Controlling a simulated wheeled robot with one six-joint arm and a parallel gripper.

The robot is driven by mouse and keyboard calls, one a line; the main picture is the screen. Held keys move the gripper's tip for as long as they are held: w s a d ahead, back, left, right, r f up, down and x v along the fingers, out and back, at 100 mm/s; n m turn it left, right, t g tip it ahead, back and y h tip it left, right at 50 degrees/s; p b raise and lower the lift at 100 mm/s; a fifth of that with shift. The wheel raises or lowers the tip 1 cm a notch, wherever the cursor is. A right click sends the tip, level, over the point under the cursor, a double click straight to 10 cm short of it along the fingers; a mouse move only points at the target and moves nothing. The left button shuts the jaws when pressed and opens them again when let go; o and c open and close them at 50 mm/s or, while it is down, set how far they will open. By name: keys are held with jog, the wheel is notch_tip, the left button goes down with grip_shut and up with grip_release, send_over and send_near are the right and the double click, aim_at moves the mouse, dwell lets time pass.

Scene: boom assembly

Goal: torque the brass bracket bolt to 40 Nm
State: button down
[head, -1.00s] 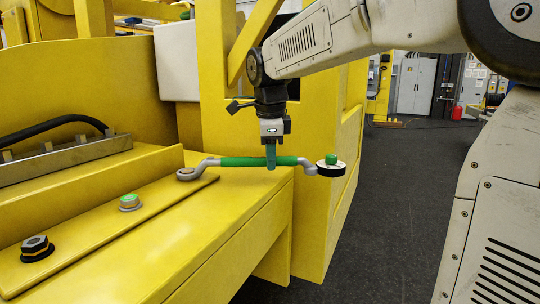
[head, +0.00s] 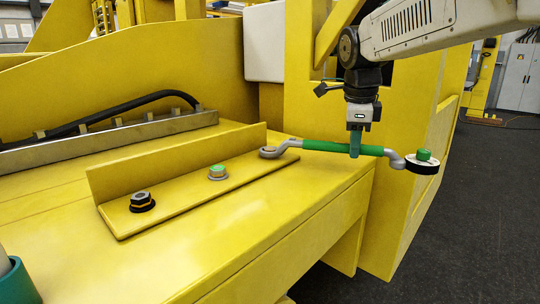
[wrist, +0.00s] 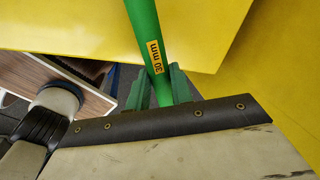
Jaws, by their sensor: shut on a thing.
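My gripper (head: 356,149) is shut on the green grip of a long grey wrench (head: 318,146). In the wrist view my teal fingers (wrist: 160,90) close around the grip (wrist: 146,28), marked "30 mm". The wrench's ring end (head: 268,152) is at the far end of the yellow bracket (head: 190,190); I cannot tell whether it sits on a bolt or hovers. Its other end carries a black-and-white round head (head: 422,168) with a green knob. A bolt with a green-marked top (head: 217,172) and a dark bolt (head: 142,200) stand on the bracket. Any bolt under the ring is hidden.
The bracket lies on a broad yellow deck (head: 260,240). A metal channel with a black hose (head: 110,115) runs along the back left. A yellow upright wall (head: 405,190) stands right of the deck. Dark floor (head: 490,200) is open at far right. A teal round thing (head: 14,282) shows at the lower left.

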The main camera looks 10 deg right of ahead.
jog(key=shift+s+a+m, duration=0.45)
jog(key=shift+s+m, duration=0.15)
jog(key=shift+s, duration=0.25)
jog(key=shift+a, duration=0.1)
jog(key=shift+s+a+m, duration=0.4)
jog(key=shift+s, duration=0.15)
jog(key=shift+s+a+m, duration=0.35)
jog(key=shift+s+m, duration=0.05)
jog(key=shift+s, duration=0.15)
jog(key=shift+a, duration=0.1)
jog(key=shift+s+a+m+g+h, duration=0.3)
jog(key=shift+s+a+m, duration=0.5)
jog(key=shift+s+a, duration=0.15)
jog(key=shift+s, duration=0.1)
jog(key=shift+s+a+m, duration=0.8)
jog(key=shift+a, duration=0.3)
